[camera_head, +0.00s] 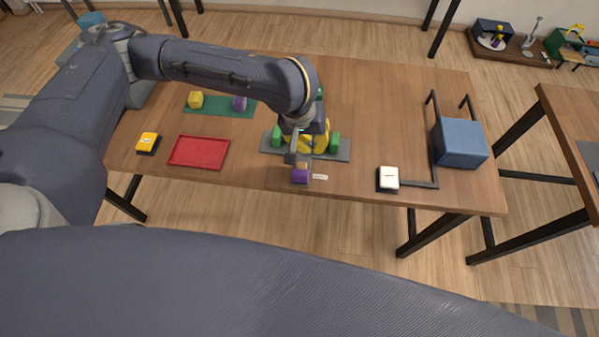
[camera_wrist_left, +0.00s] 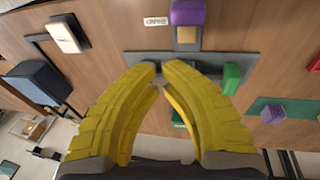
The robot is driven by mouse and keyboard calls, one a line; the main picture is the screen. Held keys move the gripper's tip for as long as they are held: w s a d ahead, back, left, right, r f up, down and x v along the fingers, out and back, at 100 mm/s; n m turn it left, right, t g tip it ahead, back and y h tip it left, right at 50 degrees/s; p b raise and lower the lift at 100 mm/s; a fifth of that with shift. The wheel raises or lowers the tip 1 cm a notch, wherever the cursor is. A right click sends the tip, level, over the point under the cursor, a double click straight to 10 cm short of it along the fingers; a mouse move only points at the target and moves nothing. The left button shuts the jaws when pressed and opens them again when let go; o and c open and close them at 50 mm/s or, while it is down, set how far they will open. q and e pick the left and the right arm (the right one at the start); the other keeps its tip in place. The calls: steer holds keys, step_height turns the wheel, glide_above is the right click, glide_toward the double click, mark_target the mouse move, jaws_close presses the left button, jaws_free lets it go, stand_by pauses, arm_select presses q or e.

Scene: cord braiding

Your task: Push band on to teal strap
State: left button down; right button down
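A grey base plate (camera_head: 270,144) carries green blocks (camera_head: 334,142); a green block also shows in the left wrist view (camera_wrist_left: 231,79). A purple block (camera_head: 300,176) with a tan piece sits at the plate's front side, and it also shows in the left wrist view (camera_wrist_left: 187,12). My left gripper (camera_head: 306,144), with yellow fingers, is over the plate. In the left wrist view its fingertips (camera_wrist_left: 160,80) nearly meet, with only a slim gap and nothing clearly held. I cannot make out a band or a teal strap. My right gripper is not in view.
A dark green mat (camera_head: 220,112) holds a yellow block (camera_head: 196,99) and a purple block (camera_head: 239,103). A red tray (camera_head: 199,163), a yellow-topped item (camera_head: 148,142), a white-topped item (camera_head: 388,178) and a blue box (camera_head: 460,142) stand on the table.

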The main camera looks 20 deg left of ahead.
arm_select(q)
steer(key=g+y, duration=0.2)
glide_above(300, 174)
steer(key=s, duration=0.3)
steer(key=f, duration=0.9)
steer(key=shift+s+d+f, duration=0.1)
steer(key=shift+s+d, duration=0.1)
steer(key=shift+s, duration=0.15)
steer(key=shift+w+f, duration=0.15)
steer(key=shift+w, duration=0.4)
steer(key=shift+w+a, duration=0.25)
steer(key=shift+w, duration=1)
steer(key=shift+w+a, duration=0.1)
steer(key=shift+w, duration=0.6)
steer(key=shift+s, duration=0.6)
steer(key=shift+r, duration=3.5)
